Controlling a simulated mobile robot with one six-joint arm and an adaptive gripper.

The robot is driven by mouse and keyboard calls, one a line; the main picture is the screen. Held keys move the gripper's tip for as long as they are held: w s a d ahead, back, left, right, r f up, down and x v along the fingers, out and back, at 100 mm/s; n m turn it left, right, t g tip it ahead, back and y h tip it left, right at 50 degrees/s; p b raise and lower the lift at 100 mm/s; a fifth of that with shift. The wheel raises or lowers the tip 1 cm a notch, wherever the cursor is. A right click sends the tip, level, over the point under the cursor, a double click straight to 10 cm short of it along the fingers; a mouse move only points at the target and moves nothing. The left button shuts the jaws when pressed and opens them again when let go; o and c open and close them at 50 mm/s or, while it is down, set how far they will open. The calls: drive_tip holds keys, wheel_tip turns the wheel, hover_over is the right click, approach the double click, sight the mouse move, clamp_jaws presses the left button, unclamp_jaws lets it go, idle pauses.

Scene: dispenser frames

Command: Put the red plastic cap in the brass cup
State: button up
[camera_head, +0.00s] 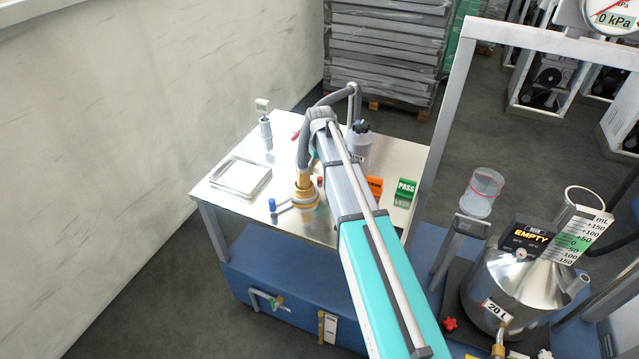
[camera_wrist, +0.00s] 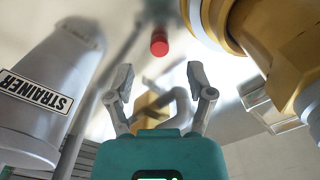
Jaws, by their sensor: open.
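The red plastic cap (camera_wrist: 159,42) shows in the wrist view as a small red cylinder, just beyond the gap between my fingertips. My gripper (camera_wrist: 161,80) is open and empty, with its fingers apart and not touching the cap. A large brass body (camera_wrist: 285,45) fills the right of the wrist view. In the head view a brass fitting (camera_head: 303,190) stands on the metal table, beside my arm. I cannot tell whether either is the brass cup. My arm hides my gripper in the head view. A small red spot (camera_head: 320,181) beside the brass fitting may be the cap.
A grey strainer (camera_wrist: 40,95) stands close on the left in the wrist view. The metal table (camera_head: 225,205) also holds a pale tray (camera_head: 241,177), blue-ended parts (camera_head: 272,204), an orange tag (camera_head: 374,187) and a green PASS tag (camera_head: 406,191). A wall rises to the left.

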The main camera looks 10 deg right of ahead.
sight(320, 179)
drive_tip(key=shift+f+b, duration=1.7)
drive_tip(key=shift+f, duration=0.25)
drive_tip(key=shift+s, duration=0.1)
clamp_jaws()
